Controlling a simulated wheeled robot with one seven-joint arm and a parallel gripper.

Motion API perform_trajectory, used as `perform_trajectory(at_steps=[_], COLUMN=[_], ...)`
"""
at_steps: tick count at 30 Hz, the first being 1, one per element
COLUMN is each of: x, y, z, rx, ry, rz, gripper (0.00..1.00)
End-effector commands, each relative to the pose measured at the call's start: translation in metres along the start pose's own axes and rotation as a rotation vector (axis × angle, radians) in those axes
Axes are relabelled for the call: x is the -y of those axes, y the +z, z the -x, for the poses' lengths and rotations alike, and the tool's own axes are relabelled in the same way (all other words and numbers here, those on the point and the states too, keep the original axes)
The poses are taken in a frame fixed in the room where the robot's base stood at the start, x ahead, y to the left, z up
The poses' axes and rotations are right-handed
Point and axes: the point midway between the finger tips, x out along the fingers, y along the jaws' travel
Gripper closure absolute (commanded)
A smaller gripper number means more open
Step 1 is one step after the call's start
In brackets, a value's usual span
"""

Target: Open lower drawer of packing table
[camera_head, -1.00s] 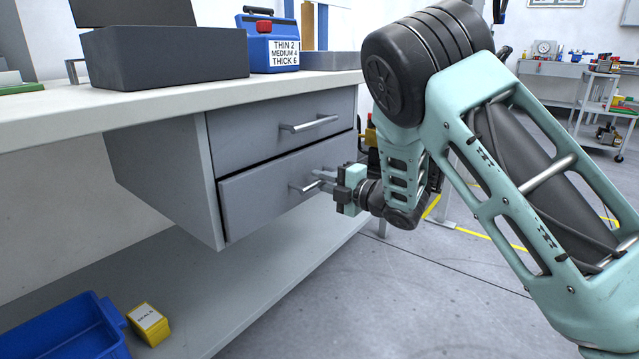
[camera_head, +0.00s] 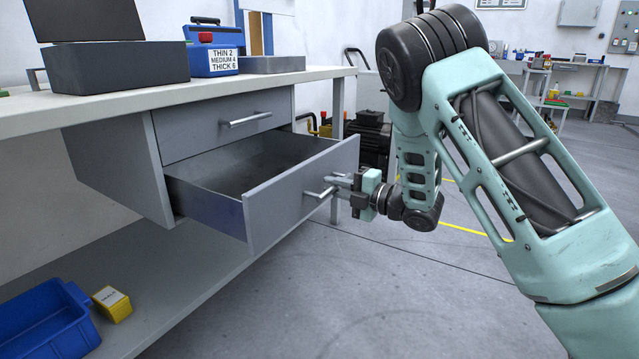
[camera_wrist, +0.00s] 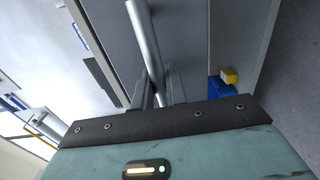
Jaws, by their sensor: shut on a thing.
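The lower drawer (camera_head: 290,205) of the packing table (camera_head: 190,92) is pulled well out, and its inside looks empty. Its bar handle (camera_head: 318,193) is on the front panel. My gripper (camera_head: 338,187) is at the handle and shut on it. In the wrist view the handle (camera_wrist: 143,40) runs up from between the fingers of my gripper (camera_wrist: 158,92), along the grey drawer front. The upper drawer (camera_head: 215,127), with its own bar handle (camera_head: 247,119), is closed above it.
A dark grey box (camera_head: 118,67) and a blue toolbox (camera_head: 213,50) stand on the tabletop. A blue bin (camera_head: 45,320) and a small yellow box (camera_head: 112,304) sit on the low shelf. Open floor (camera_head: 370,290) lies in front of the drawer. Dark machinery (camera_head: 370,137) stands behind.

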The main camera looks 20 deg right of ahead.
Motion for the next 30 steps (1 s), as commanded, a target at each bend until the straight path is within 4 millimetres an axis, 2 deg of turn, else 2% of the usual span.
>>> perform_trajectory(at_steps=[6,16,17,18,26,30], x=[0.001,0.001,0.001,0.001,0.0,0.0], y=[0.001,0.001,0.001,0.001,0.0,0.001], z=[0.013,0.013,0.013,0.013,0.013,0.02], rx=[0.001,0.001,0.001,0.001,0.0,0.001], ry=[-0.001,-0.002,-0.002,-0.002,-0.001,-0.002], rz=[0.001,0.001,0.001,0.001,0.001,0.0], gripper=[1.0,1.0,0.78,0.67,0.67,0.67])
